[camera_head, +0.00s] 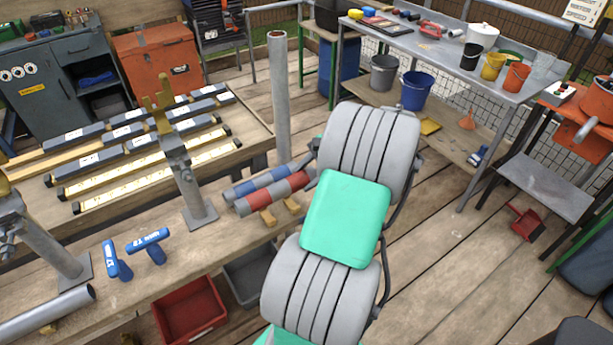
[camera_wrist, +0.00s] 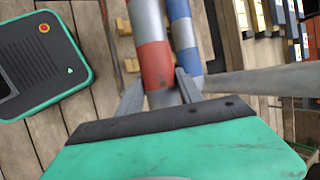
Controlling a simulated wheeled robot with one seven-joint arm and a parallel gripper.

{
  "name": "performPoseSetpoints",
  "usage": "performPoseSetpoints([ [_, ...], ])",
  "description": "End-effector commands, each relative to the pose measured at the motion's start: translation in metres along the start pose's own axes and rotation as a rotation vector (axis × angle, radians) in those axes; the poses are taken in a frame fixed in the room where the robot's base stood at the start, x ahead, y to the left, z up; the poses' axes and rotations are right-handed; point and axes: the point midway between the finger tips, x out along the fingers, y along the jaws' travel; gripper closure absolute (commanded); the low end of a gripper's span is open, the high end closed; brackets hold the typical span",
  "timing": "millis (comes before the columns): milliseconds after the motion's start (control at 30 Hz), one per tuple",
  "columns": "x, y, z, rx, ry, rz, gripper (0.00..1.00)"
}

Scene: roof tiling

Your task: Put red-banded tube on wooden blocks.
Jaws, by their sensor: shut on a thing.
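The red-banded tube (camera_head: 275,192), grey with red bands, lies level along the right end of the workbench in the head view. My gripper (camera_wrist: 162,92) is shut on its near end, at a grey part beside a red band (camera_wrist: 154,62) in the wrist view. In the head view my arm mostly hides the fingers. Wooden blocks (camera_head: 267,217) (camera_head: 292,204) stick out from below the tube. They also show beside it in the wrist view (camera_wrist: 130,65). I cannot tell whether the tube touches them. A blue-banded tube (camera_head: 258,184) lies parallel just behind it.
A tall grey pipe (camera_head: 280,95) stands upright just behind the tubes. A metal stand with a yellow fork (camera_head: 187,185) rises to their left. Blue-handled tools (camera_head: 148,245) lie on the workbench (camera_head: 150,285). Red (camera_head: 190,312) and grey (camera_head: 250,277) crates sit below its front edge.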

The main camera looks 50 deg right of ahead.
Motion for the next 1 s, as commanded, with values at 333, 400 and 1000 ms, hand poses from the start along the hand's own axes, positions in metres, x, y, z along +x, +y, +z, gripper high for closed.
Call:
performPoseSetpoints([
  [333, 0.016, 0.008, -0.006, -0.001, 0.001, -0.001, 1.00],
  [400, 0.017, 0.009, -0.007, -0.001, 0.000, 0.000, 1.00],
  [1000, 0.043, 0.023, -0.017, -0.001, 0.000, 0.000, 1.00],
])
